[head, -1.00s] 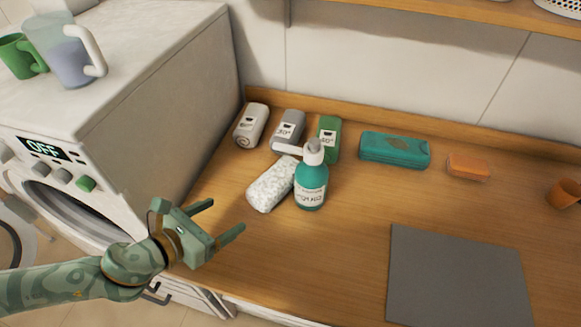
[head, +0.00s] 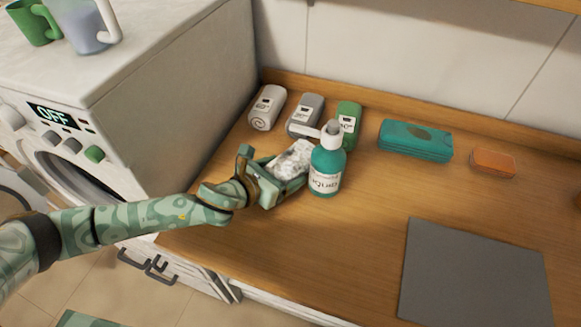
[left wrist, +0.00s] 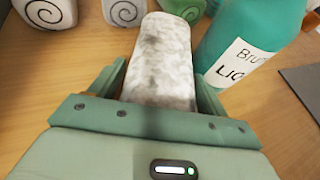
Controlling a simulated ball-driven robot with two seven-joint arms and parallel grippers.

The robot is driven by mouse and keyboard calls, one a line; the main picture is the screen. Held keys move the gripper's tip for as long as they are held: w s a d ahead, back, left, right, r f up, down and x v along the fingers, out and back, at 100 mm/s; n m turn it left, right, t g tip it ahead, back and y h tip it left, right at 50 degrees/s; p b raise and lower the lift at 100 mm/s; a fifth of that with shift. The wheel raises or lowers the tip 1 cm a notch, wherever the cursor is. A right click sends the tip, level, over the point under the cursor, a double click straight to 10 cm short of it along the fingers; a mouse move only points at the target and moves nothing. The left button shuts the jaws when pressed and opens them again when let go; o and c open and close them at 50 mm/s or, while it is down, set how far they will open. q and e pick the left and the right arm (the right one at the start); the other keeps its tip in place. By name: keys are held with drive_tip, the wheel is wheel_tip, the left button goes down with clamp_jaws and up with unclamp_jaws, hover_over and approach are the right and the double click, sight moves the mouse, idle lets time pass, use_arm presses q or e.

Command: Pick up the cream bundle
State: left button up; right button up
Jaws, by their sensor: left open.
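The cream bundle (head: 292,158) is a pale, speckled, oblong roll lying on the wooden counter, just left of the teal pump bottle (head: 327,163). In the left wrist view the bundle (left wrist: 162,65) runs lengthwise between the fingers. My left gripper (head: 279,171) is open, with one finger on each side of the bundle's near end. In the left wrist view, the gripper (left wrist: 162,85) has its right finger in the narrow space beside the bottle (left wrist: 245,45). I cannot tell whether the fingers touch the bundle. My right gripper is not in view.
A teal case (head: 415,140) and an orange block (head: 493,162) lie to the right. A grey mat (head: 470,275) lies at front right. A white appliance (head: 190,100) stands left.

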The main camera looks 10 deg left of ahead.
use_arm(q)
drive_tip(key=c, duration=1)
drive_tip(key=shift+o, duration=0.2)
drive_tip(key=shift+r, duration=0.1)
